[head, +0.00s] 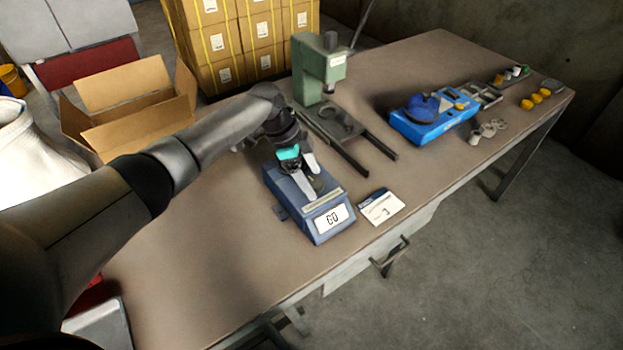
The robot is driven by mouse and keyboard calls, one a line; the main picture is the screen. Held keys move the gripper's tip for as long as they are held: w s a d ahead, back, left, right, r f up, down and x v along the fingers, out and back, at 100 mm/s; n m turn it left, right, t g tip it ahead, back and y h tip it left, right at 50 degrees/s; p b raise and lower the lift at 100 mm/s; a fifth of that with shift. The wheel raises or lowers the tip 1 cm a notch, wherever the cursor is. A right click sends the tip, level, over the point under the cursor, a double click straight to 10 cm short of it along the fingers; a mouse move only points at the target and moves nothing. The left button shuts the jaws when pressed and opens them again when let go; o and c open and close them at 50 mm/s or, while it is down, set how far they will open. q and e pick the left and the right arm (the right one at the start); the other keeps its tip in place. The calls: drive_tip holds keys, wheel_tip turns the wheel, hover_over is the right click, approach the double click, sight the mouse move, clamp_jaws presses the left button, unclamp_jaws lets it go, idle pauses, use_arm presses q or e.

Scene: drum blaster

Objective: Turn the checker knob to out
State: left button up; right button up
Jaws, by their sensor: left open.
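The checker appears to be the blue-grey device (287,198) near the table's front edge, with a white display (331,219) that seems to read "GO". My left gripper (313,182) reaches down over its top from behind, with two pale fingers apart. A small dark round part (319,184), possibly the knob, shows between or just beside the fingertips. I cannot tell whether the fingers touch it, and its setting is too small to read. A teal piece (288,153) shows at the gripper's palm. My right gripper is not in view.
A green press (318,75) with dark rails (345,150) stands behind the checker. A white card (382,207) lies to its right. A blue device (433,122) and several small parts sit farther right. An open cardboard box (130,105) is at the left. The front-left tabletop is clear.

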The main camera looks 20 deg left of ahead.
use_arm(q)
drive_tip(key=shift+f, duration=0.25)
drive_tip(key=c, duration=1.4)
